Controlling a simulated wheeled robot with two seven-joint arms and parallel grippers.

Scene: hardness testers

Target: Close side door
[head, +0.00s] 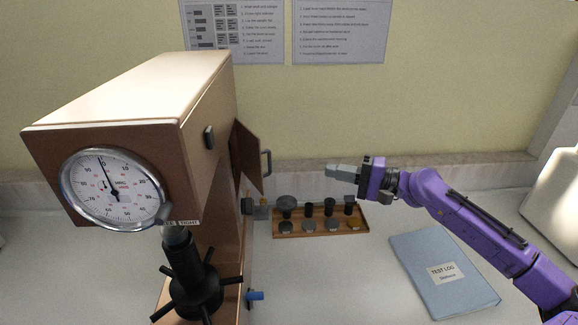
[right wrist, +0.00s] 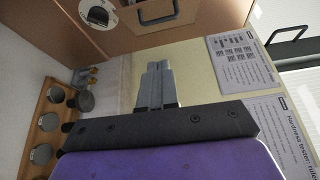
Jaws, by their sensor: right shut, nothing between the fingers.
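The brown side door (head: 247,156) of the tester stands open, swung out from the right side of the machine toward the back wall. Its grey handle (head: 266,163) is on the side facing my right arm. My right gripper (head: 342,173) is shut and empty, to the right of the door and apart from it, above the back of the bench and pointing left. In the right wrist view the shut fingers (right wrist: 157,86) point up toward a brown panel with a dark handle (right wrist: 152,19). My left gripper is not in view.
The tester body (head: 150,95), with dial and black spoked handwheel (head: 197,287), fills the left. A wooden tray (head: 313,232) with several metal pieces lies below my right gripper. A blue test log (head: 440,270) lies at right. The bench between tray and log is clear.

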